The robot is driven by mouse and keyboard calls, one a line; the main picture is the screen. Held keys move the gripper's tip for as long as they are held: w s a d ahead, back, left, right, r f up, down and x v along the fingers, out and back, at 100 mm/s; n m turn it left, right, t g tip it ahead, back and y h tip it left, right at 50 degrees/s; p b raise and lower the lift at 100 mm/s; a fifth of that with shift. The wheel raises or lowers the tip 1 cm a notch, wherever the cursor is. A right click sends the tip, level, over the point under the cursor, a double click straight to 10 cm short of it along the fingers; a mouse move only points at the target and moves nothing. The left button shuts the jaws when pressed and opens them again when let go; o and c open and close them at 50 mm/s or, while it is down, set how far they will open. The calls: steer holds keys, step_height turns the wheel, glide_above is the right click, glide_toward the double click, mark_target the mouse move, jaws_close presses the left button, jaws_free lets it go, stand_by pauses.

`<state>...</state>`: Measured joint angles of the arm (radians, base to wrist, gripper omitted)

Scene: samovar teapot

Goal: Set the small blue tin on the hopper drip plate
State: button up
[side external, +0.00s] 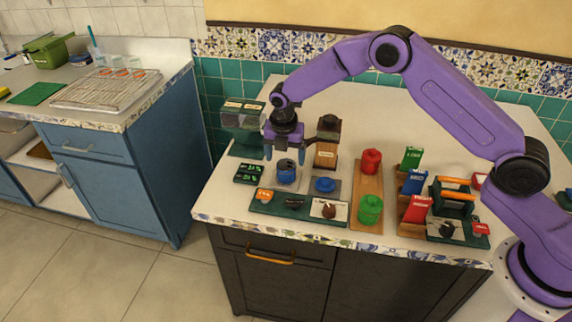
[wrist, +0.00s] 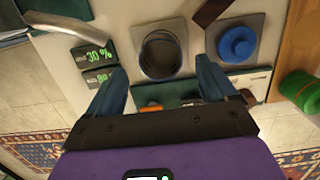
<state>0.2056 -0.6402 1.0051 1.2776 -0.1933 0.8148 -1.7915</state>
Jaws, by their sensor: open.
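The small blue tin (side external: 287,169) looks like an upright, open-topped cylinder. It stands on a grey square plate (side external: 283,186), which may be the hopper drip plate. In the wrist view, the tin (wrist: 162,54) shows as a dark round rim on its plate (wrist: 183,70). My gripper (side external: 284,154) is open and empty, with its fingers pointing down around or just above the tin. In the wrist view, the open fingertips (wrist: 161,72) lie to either side of it. A green stand with clear hoppers (side external: 243,116) is behind it to the left.
A blue lid-like piece (side external: 325,184) sits on another grey plate to the right. A wooden grinder-like block (side external: 326,143) stands behind. Green-digit displays (side external: 249,173) lie left. A dark green tray (side external: 292,205) with small items is in front. Red (side external: 371,161) and green (side external: 370,209) canisters are on a board.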

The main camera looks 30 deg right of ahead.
step_height(320, 180, up, 6)
steer(key=r, duration=0.1)
steer(key=s+r+m+y, duration=0.1)
steer(key=s+r+m, duration=0.35)
steer(key=s, duration=0.65)
steer(key=s+r+m, duration=0.3)
steer(key=s+r, duration=0.2)
steer(key=s, duration=0.6)
steer(key=s+d+m, duration=0.3)
steer(key=s+d, duration=0.2)
steer(key=s, duration=0.5)
steer(key=s+d+m+g, duration=0.1)
steer(key=s+d+m, duration=0.3)
steer(key=s, duration=0.6)
steer(key=shift+s+d+r+y, duration=0.2)
steer(key=shift+s+d+y, duration=0.1)
steer(key=shift+d, duration=0.25)
